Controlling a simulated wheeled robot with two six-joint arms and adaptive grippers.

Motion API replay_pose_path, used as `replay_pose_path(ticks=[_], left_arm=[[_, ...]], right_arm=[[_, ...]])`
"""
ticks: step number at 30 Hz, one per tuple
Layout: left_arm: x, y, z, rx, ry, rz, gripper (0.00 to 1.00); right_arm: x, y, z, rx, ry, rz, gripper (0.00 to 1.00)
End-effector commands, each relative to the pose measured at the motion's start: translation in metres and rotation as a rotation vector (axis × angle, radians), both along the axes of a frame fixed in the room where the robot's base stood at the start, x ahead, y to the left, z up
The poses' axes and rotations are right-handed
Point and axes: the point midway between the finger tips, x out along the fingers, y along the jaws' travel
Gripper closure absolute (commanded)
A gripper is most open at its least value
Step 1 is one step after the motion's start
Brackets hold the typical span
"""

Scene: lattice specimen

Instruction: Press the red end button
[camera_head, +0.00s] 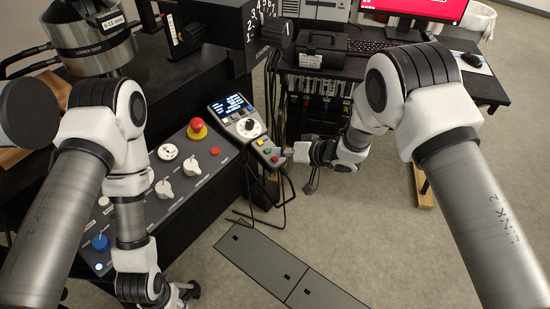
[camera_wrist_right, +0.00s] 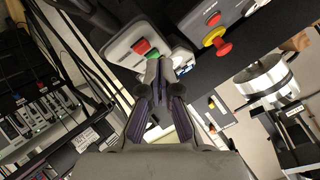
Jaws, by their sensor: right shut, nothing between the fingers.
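A small grey box with red, green and yellow buttons sits at the console's right edge. Its red button (camera_head: 274,159) is at the near end in the head view and shows beside a green button in the right wrist view (camera_wrist_right: 141,46). My right gripper (camera_head: 285,154) is shut and empty, its fingertips close to the box's near end. In the right wrist view the closed fingertips (camera_wrist_right: 157,64) lie just below the green button in the picture; whether they touch the box I cannot tell.
The console panel (camera_head: 185,148) also carries a red mushroom button (camera_head: 197,130), a small flat red button (camera_head: 215,151) and white knobs. A display unit (camera_head: 233,108) stands behind the button box. Black cables hang below it. Open floor (camera_head: 390,240) lies at right.

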Motion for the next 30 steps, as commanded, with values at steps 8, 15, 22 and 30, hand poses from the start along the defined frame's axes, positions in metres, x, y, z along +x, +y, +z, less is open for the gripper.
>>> replay_pose_path(ticks=[8, 15, 22, 30], left_arm=[[0.0, 0.0, 0.0, 0.0, 0.0, 0.0, 0.6], [-0.0001, 0.0, -0.0001, 0.0, 0.0, 0.0, 0.6], [0.0, 0.0, -0.0012, 0.0, 0.0, 0.0, 0.6], [-0.0001, 0.0, -0.0011, 0.0, 0.0, 0.0, 0.6]], right_arm=[[0.0001, -0.0001, 0.0001, 0.0, 0.0, 0.0, 1.0], [0.0, -0.0001, -0.0001, 0.0, 0.0, 0.0, 1.0], [0.0009, 0.0014, -0.007, 0.0, 0.0, 0.0, 1.0], [0.0013, 0.0017, -0.0078, 0.0, 0.0, 0.0, 1.0]])
